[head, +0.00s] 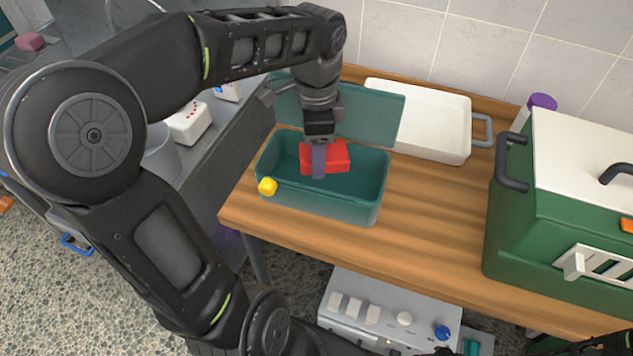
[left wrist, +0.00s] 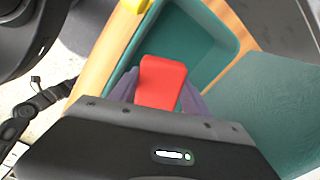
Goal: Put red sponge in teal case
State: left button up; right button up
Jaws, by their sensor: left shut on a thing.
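The red sponge (head: 338,157) is held by my left gripper (head: 318,162), whose purple fingers are shut on it. The sponge is over the open teal case (head: 350,212), at or just above its rim level. The case's lid (head: 370,118) stands open at the back, and a yellow knob (head: 267,186) is on its front left corner. In the left wrist view the sponge (left wrist: 162,82) sits between the fingers, with the teal case (left wrist: 225,38) beyond it. My right gripper is not in view.
The case stands on a wooden table (head: 430,225). A white tray (head: 420,140) lies behind it, and a green kennel (head: 540,215) with a white top stands at the right. A grey box with knobs (head: 385,310) is below the front edge. Bare table lies between case and kennel.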

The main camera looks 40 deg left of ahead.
pick_arm(q)
jog(key=shift+f, duration=1.8)
jog(key=shift+f, duration=0.1)
jog(key=shift+f, duration=2)
jog(key=shift+f, duration=0.1)
jog(key=o, duration=1)
notch_tip(320, 180, up, 12)
jog(key=shift+r, duration=0.15)
